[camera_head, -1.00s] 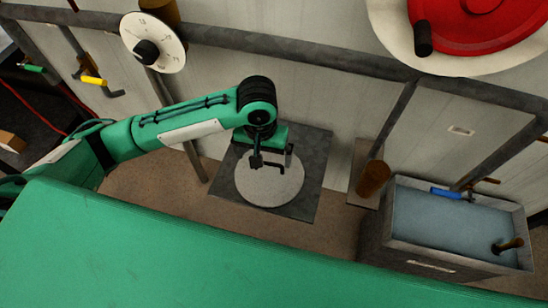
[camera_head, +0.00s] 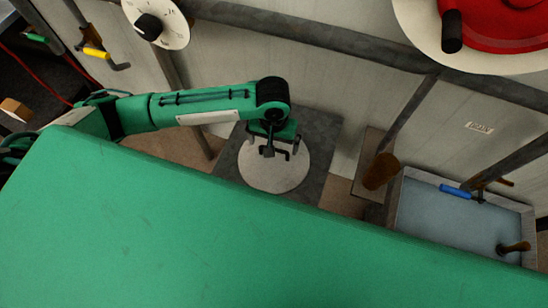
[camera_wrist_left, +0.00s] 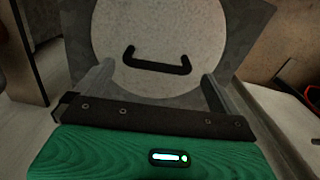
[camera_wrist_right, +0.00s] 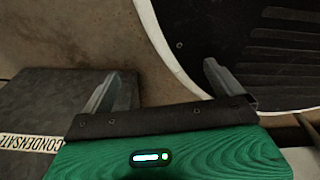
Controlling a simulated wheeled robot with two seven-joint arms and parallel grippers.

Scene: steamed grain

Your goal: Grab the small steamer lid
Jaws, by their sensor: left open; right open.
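The small steamer lid (camera_head: 262,177) is a pale round disc with a black bar handle, lying on a dark square plate (camera_head: 318,135) in the head view. My left gripper (camera_head: 280,150) is over the lid near its handle, fingers pointing down. In the left wrist view the lid (camera_wrist_left: 190,25) fills the upper middle. Its handle (camera_wrist_left: 157,65) lies between the open, empty fingers of my left gripper (camera_wrist_left: 156,75), and no contact shows. My right gripper (camera_wrist_right: 160,72) is open and empty in the right wrist view, and it is out of the head view.
A water-filled basin (camera_head: 450,215) with a blue-handled valve (camera_head: 456,190) stands at the right. A brown cylinder (camera_head: 381,171) is on a narrow ledge beside it. A red round lid (camera_head: 500,35) is at the upper right, a dial (camera_head: 160,22) at the upper left. A condensate-labelled box (camera_wrist_right: 35,105) is near my right gripper.

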